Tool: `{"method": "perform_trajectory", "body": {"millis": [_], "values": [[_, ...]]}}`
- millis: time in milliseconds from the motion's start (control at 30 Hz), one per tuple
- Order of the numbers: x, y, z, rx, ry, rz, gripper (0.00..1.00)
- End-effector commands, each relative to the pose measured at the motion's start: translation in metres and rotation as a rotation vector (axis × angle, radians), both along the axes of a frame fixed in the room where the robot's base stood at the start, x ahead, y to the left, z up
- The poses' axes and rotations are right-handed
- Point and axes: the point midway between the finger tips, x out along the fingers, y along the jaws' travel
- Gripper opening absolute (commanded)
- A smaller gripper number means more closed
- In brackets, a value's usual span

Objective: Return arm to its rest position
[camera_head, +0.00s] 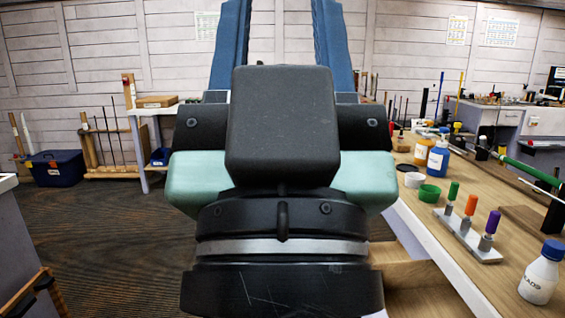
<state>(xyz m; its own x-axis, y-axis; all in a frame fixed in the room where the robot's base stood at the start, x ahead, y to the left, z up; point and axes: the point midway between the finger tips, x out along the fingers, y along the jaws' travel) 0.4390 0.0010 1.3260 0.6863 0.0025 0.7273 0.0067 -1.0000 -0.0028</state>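My gripper (281,28) fills the middle of the view, seen from behind and close to the camera. Its black and pale green body hides much of the room's centre. Its two blue fingers stand wide apart and run up out of the top of the frame. The wall shows between them, and nothing is visible in the gap. The fingertips are cut off. The gripper is in front of the camera, to the left of the wooden workbench (408,203), and I see no contact with the bench top.
The bench holds a rack (468,236) with green, orange and purple pieces, a white bottle (540,275), a green cup (429,193) and a green shaft (530,170). An open drawer (412,273) juts out at right. A dark blue bin (56,168) stands far left.

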Motion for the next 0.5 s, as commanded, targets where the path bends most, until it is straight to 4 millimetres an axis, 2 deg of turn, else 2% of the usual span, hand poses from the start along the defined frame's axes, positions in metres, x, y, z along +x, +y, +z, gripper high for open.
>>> {"method": "perform_trajectory", "body": {"millis": [33,167,500], "values": [[0.000,0.000,0.023,-0.001,0.000,-0.001,0.45],[0.000,0.000,0.054,-0.002,0.001,-0.004,0.45],[0.001,0.000,0.156,-0.004,0.002,-0.006,0.45]]}}
